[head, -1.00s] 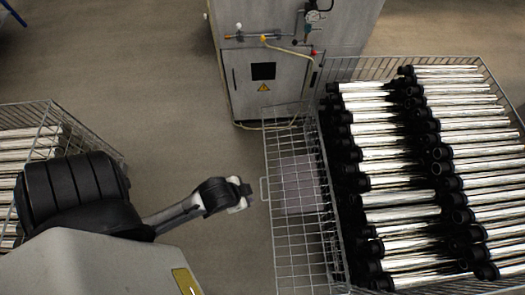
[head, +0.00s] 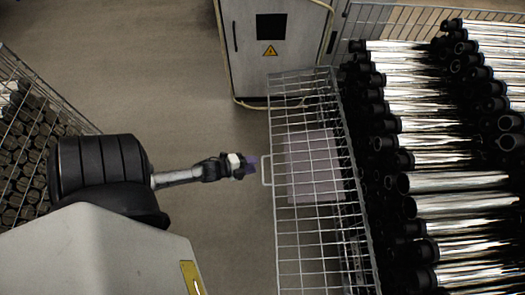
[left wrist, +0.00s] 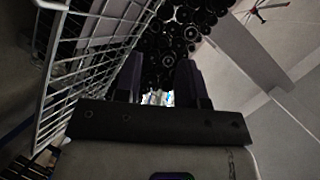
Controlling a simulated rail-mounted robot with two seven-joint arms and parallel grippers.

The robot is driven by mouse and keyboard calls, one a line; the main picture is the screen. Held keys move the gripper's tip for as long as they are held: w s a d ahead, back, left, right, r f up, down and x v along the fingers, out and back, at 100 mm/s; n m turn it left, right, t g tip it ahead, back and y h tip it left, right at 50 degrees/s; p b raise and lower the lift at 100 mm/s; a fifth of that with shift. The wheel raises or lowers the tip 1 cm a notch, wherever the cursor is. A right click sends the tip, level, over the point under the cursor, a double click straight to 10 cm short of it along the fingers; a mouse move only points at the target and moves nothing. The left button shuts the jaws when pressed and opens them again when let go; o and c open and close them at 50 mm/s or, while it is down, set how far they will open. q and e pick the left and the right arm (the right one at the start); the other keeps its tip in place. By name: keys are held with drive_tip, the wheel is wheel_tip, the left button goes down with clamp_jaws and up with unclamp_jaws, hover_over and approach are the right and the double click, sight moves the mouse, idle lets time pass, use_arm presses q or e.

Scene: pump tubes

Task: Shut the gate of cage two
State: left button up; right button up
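The cage (head: 400,10) on the right is a wire cage full of shiny tubes with black ends. Its wire-mesh gate (head: 300,110) stands out from the cage's left side, with a grey plate (head: 312,168) on it. A small loop handle (head: 266,171) sticks out from the gate's left edge. My left gripper (head: 256,165) is just left of this handle, at about its height in the picture; contact cannot be told. In the left wrist view its two dark fingers (left wrist: 158,82) stand apart with a gap between them. My right gripper is not in view.
A grey cabinet (head: 300,50) with a warning sign and a hose stands behind the gate. Another wire cage (head: 40,80) with tubes is at the far left. Bare floor (head: 170,80) lies between. Mesh (left wrist: 85,75) runs close left of the fingers in the wrist view.

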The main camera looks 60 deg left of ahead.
use_arm(q)
drive_tip(key=s+a+f+m+t+h+b, duration=0.1)
drive_tip(key=s+a+f+m+h+b, duration=0.25)
drive_tip(key=f+b, duration=0.4)
drive_tip(key=s+a+f+m+t+h+b, duration=0.1)
drive_tip(key=s+a+f+m+h+b, duration=0.2)
drive_tip(key=f+b, duration=0.5)
drive_tip(key=shift+m+y, duration=0.65)
drive_tip(key=shift+a+f+b+x, duration=0.15)
drive_tip(key=shift+b+x, duration=0.3)
drive_tip(key=shift+x, duration=1.75)
drive_tip(key=shift+a+b+x, duration=0.15)
drive_tip(key=shift+b+x, duration=0.25)
drive_tip(key=shift+x, duration=1.75)
drive_tip(key=shift+a+f+b+x, duration=0.15)
drive_tip(key=shift+b+x, duration=0.3)
drive_tip(key=shift+x, duration=1.75)
drive_tip(key=shift+w, duration=0.15)
drive_tip(key=shift+c, duration=0.2)
clamp_jaws()
